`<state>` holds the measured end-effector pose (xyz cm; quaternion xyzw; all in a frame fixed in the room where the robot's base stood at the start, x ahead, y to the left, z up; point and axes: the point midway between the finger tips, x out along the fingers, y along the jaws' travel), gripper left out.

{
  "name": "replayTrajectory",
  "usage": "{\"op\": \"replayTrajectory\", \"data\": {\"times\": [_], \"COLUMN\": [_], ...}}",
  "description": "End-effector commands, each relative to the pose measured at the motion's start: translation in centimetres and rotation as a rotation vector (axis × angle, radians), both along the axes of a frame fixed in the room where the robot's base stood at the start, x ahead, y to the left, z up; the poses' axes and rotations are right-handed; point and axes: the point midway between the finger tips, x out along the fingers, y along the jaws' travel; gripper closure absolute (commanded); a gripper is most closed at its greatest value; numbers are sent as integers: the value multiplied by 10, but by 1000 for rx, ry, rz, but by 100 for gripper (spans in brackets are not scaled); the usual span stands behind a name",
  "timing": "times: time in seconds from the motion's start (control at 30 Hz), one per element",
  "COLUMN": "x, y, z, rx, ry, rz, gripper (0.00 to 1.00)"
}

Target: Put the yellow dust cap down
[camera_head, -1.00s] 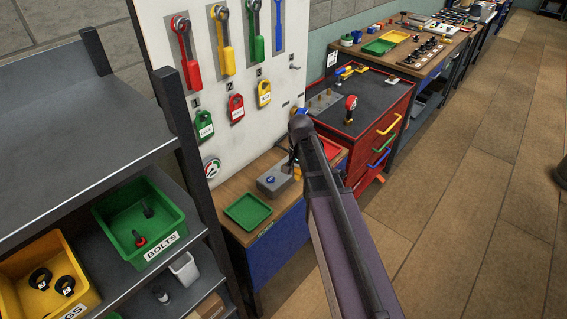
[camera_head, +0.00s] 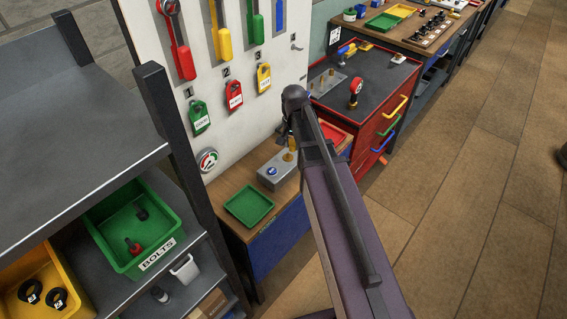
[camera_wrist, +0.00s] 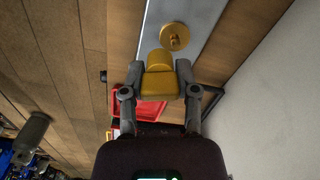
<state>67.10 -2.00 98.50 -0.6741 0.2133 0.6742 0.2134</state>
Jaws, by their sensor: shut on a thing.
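My gripper (camera_wrist: 159,74) is shut on the yellow dust cap (camera_wrist: 159,84), which sits between its two fingers in the wrist view. Just beyond the cap is a brass fitting (camera_wrist: 174,37) on a grey block (camera_wrist: 205,18). The cap appears apart from the fitting. In the head view the grey block (camera_head: 283,178) stands on a small wooden bench, with a blue cap (camera_head: 271,171) on its left part. My arm hides most of the gripper there, and the held cap is hard to tell from the brass fitting.
A green tray (camera_head: 249,206) lies left of the block on the bench (camera_head: 232,180). A red tray (camera_head: 333,135) is to the right, also seen in the wrist view (camera_wrist: 130,103). A tool board (camera_head: 240,120) rises behind. A red cabinet (camera_head: 365,125) stands farther right.

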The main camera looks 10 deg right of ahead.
Motion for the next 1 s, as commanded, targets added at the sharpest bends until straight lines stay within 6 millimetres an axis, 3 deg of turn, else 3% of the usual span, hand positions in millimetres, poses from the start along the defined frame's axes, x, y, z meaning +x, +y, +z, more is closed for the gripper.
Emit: {"op": "replayTrajectory", "data": {"times": [0.27, 0.7, 1.0], "x": [-5, -48, -62], "y": [-13, -68, -85], "z": [-3, -27, -33], "rx": [0, 0, 0], "ry": [0, 0, 0], "rz": [-30, -247, -327], "gripper": [80, 80, 80]}}
